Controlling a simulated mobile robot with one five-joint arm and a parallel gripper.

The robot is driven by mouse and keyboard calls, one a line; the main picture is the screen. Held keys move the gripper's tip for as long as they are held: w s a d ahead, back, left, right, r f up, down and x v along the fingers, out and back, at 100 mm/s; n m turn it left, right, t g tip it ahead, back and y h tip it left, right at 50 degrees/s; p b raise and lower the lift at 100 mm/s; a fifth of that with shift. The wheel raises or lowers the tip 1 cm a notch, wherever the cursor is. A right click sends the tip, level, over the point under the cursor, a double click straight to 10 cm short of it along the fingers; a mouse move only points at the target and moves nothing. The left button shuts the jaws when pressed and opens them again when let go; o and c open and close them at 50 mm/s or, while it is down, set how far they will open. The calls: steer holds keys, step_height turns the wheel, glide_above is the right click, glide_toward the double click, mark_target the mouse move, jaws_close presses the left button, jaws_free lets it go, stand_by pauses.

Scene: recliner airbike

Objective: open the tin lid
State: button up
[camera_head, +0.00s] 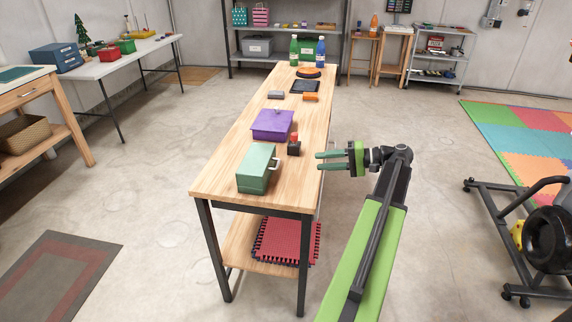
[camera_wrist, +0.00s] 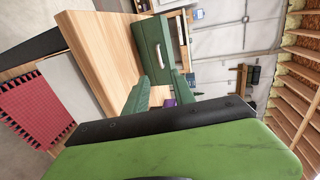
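Two lidded boxes stand on the long wooden table; I cannot tell for sure which is the tin. The green box (camera_head: 255,170) is at the near end, looks shut, and has a pale handle or latch on its right side. It also shows, turned sideways, in the wrist view (camera_wrist: 148,42). The purple box (camera_head: 272,124) stands behind it and also looks shut. My gripper (camera_head: 317,161) is to the right of the green box, beyond the table's right edge, pointing left. Its two green fingers are apart with nothing between them, and it touches neither box.
A small black-and-red object (camera_head: 294,148) stands right of the purple box. A red mat (camera_head: 285,241) is on the lower shelf. An exercise bike (camera_head: 547,235) stands at right.

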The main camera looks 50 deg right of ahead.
steer(key=b, duration=0.3)
glide_toward(262, 164)
steer(key=w+f, duration=0.2)
steer(key=w, duration=0.1)
steer(key=w+f, duration=0.1)
steer(key=shift+w+d+f, duration=0.4)
steer(key=shift+c, duration=0.2)
jaws_close()
stand_by(0.4)
